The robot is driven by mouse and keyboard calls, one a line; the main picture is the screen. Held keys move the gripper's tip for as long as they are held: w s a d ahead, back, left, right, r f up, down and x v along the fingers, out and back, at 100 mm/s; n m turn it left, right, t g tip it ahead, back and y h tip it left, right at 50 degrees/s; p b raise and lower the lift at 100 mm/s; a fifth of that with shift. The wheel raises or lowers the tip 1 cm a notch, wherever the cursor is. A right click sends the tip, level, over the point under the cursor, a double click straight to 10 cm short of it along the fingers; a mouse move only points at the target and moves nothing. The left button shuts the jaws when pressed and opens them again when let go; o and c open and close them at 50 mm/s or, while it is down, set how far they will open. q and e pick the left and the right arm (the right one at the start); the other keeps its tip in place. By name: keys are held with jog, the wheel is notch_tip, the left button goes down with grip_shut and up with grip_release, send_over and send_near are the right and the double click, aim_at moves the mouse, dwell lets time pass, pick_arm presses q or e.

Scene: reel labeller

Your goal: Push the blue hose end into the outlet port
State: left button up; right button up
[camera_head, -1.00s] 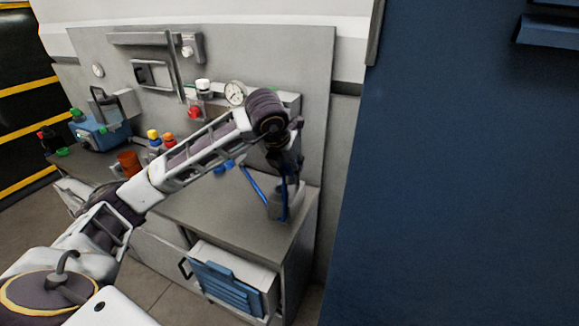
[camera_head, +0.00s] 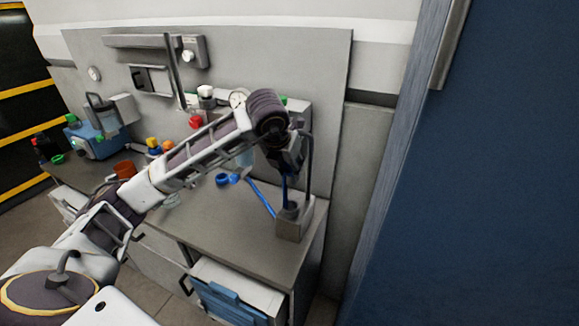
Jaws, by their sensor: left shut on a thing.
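My left gripper (camera_head: 288,172) points down near the right end of the grey bench, shut on the blue hose (camera_head: 261,196). The hose end and the port's mouth are small and partly hidden, so I cannot tell whether the end is inside. The rest of the hose slants back left across the bench. My right gripper is out of view.
A thin dark post (camera_head: 309,157) rises beside the block. Blue loops (camera_head: 228,179), a red knob (camera_head: 196,121) and a gauge (camera_head: 238,98) are behind my arm. A blue machine (camera_head: 97,140) stands at left. The bench front (camera_head: 218,226) is clear.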

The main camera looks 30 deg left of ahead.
aim_at(288, 176)
pick_arm(q)
jog(key=shift+f, duration=0.1)
jog(key=shift+f+b, duration=0.45)
jog(key=shift+f, duration=0.25)
jog(key=shift+a+f, duration=0.1)
jog(key=shift+f, duration=0.4)
jog(key=shift+f+b, duration=0.25)
jog(key=shift+b, duration=0.1)
jog(key=shift+f, duration=0.45)
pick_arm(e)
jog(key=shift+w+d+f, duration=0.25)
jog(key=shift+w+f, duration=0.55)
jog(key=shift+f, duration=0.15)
pick_arm(q)
jog(key=shift+f+b, duration=0.3)
jog(key=shift+b, duration=0.15)
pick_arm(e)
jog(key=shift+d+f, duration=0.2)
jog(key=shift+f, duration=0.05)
